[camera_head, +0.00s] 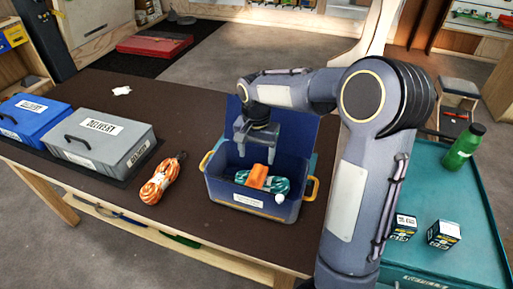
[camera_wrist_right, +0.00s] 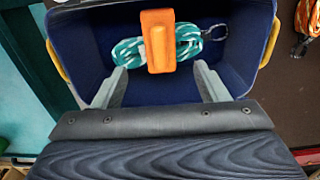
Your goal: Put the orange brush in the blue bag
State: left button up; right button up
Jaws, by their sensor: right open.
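The blue bag (camera_head: 262,208) is an open dark blue box with orange handles on the brown table, its lid raised at the back. The orange brush (camera_head: 257,177) lies inside it, on top of a teal and white rope bundle (camera_head: 277,186). In the right wrist view the brush (camera_wrist_right: 157,42) lies across the rope (camera_wrist_right: 190,42). My right gripper (camera_head: 257,152) is over the bag, pointing down, just above and behind the brush. Its fingers (camera_wrist_right: 158,88) are apart with nothing between them. My left gripper is not in view.
An orange rope bundle (camera_head: 160,181) lies left of the bag. A grey delivery case (camera_head: 100,137) and a blue case (camera_head: 28,120) stand farther left. A teal cart (camera_head: 470,235) at right holds a green bottle (camera_head: 464,147) and small boxes (camera_head: 443,235). Table behind the rope is clear.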

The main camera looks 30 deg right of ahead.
jog(key=s+a+r+n+t+y, duration=0.1)
jog(key=s+a+r+n+t, duration=0.1)
jog(key=s+r, duration=0.35)
jog(key=s+a+r+n+t+y, duration=0.1)
jog(key=s+a+r+n+y, duration=0.15)
jog(key=s, duration=0.65)
jog(key=s+a+f+n+t, duration=0.2)
jog(key=s+a+f+n, duration=0.1)
jog(key=s, duration=0.5)
jog(key=shift+s+a+n+t, duration=0.25)
jog(key=shift+a+n+t, duration=0.05)
jog(key=shift+a+n, duration=0.15)
